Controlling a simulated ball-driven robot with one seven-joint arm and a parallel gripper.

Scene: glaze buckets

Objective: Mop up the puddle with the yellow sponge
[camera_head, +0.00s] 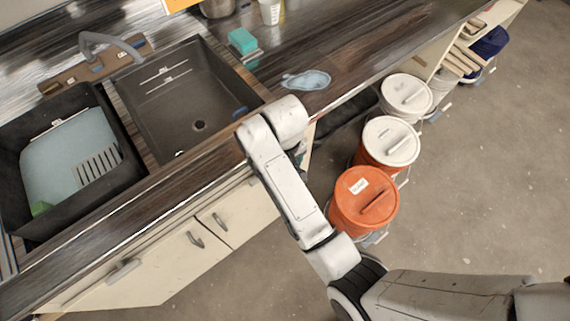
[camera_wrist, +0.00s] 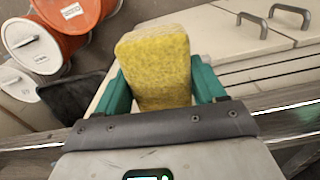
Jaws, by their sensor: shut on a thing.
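The yellow sponge (camera_wrist: 156,66) shows in the wrist view, upright between the two teal fingers of my gripper (camera_wrist: 160,88). My gripper is shut on it. In the head view my white arm reaches to the counter's front edge and hides the gripper and the yellow sponge. The puddle (camera_head: 306,80) is a pale bluish patch on the dark wood counter, just beyond the end of my arm and a little to the right.
A white cup (camera_head: 270,11) stands at the back. Orange (camera_head: 364,203) and white-lidded buckets (camera_head: 391,141) stand on the floor right of my arm. The counter right of the puddle is clear.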

